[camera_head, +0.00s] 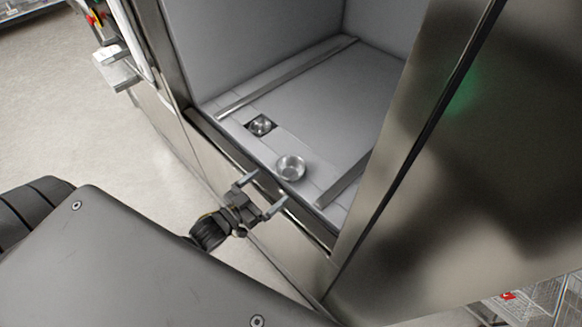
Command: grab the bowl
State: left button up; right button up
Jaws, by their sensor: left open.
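A small round metal bowl (291,168) sits upright on the floor of the washer chamber, close to its front edge. My left gripper (261,192) is just outside the opening, in front of and a little to the lower left of the bowl. Its two fingers are spread wide with nothing between them, and they appear apart from the bowl. My right gripper is not in view.
The washer (330,95) has a raised front sill and two metal rails on its floor. A drain (260,125) lies behind the bowl to the left. A large steel panel (470,180) stands at the right. A wire basket (535,300) is at lower right.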

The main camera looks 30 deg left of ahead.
aim_at(286, 170)
pick_arm(q)
jog(key=x, duration=0.2)
jog(key=shift+w+d, duration=0.1)
jog(key=shift+w, duration=0.3)
jog(key=shift+w+d+f, duration=0.1)
jog(key=shift+w, duration=0.3)
jog(key=shift+p, duration=0.3)
jog(key=x, duration=0.1)
jog(key=p+x, duration=0.1)
jog(key=x, duration=0.1)
jog(key=p+x, duration=0.1)
jog(key=shift+w+a+r, duration=0.2)
jog(key=shift+w, duration=0.1)
jog(key=shift+w+d, duration=0.15)
jog(key=shift+w, duration=0.15)
jog(key=c, duration=0.9)
